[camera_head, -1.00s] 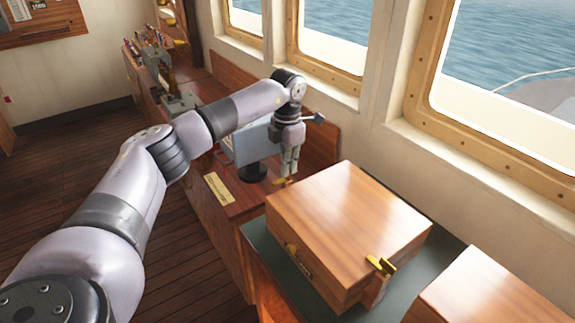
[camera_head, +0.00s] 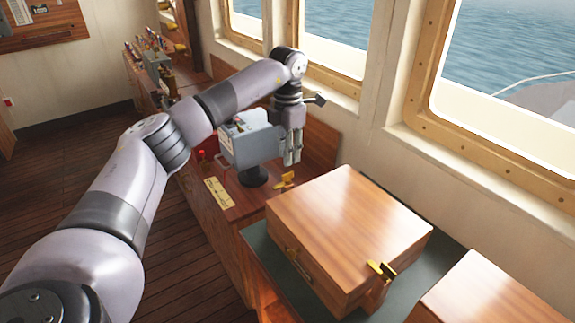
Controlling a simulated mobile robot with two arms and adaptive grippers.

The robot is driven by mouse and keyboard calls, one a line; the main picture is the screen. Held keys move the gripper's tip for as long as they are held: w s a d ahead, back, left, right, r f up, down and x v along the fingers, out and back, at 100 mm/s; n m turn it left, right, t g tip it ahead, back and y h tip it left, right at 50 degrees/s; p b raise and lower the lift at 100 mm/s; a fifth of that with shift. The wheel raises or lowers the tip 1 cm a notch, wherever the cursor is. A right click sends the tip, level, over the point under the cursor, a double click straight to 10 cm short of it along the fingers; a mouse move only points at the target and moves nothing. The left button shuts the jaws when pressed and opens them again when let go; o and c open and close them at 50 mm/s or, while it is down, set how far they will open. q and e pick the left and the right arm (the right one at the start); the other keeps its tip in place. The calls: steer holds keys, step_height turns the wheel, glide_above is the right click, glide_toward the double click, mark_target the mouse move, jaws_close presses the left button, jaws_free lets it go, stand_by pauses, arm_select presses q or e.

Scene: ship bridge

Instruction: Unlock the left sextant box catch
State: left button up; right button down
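The wooden sextant box (camera_head: 345,222) stands shut on a dark green top, with a brass handle (camera_head: 297,262) on its front. The left catch (camera_head: 286,179) is a small brass piece at the box's left side. The right catch (camera_head: 380,271) is brass, at the near right corner. My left gripper (camera_head: 292,158) points down just above and behind the left catch, apart from it in the picture. Its fingers are close together and hold nothing that I can see; whether they are fully shut is unclear. My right gripper is not in view.
A grey instrument (camera_head: 252,142) on a round black base stands on the wooden console close left of my gripper. A brass plate (camera_head: 218,192) lies before it. Another wooden box (camera_head: 480,295) is at lower right. Windows and a wall bound the right side.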

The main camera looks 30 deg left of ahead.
arm_select(q)
step_height(320, 180, up, 6)
stand_by(0.8)
